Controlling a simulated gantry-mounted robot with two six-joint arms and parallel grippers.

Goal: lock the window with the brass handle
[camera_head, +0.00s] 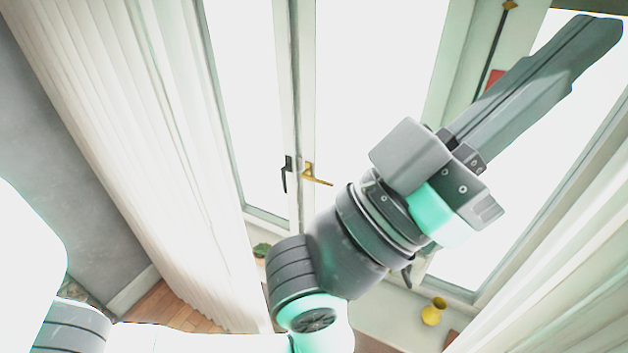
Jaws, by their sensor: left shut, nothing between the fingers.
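The brass handle (316,176) is on the pale window frame near the middle of the view. Its lever points right and slightly down, across the frame. The window (365,75) has bright white panes. My left gripper (597,38) reaches from the lower middle to the upper right, its long grey fingers shut together and empty. It is well to the right of the brass handle and not touching it. My left arm covers part of the window's lower half. My right gripper is not in view.
A black handle (287,173) hangs on the frame just left of the brass one. White curtains (120,110) hang on both sides. A yellow vase (434,311) stands at the lower right, and a green plant (261,249) shows below the window. A dark rod (491,55) runs down the upper right frame.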

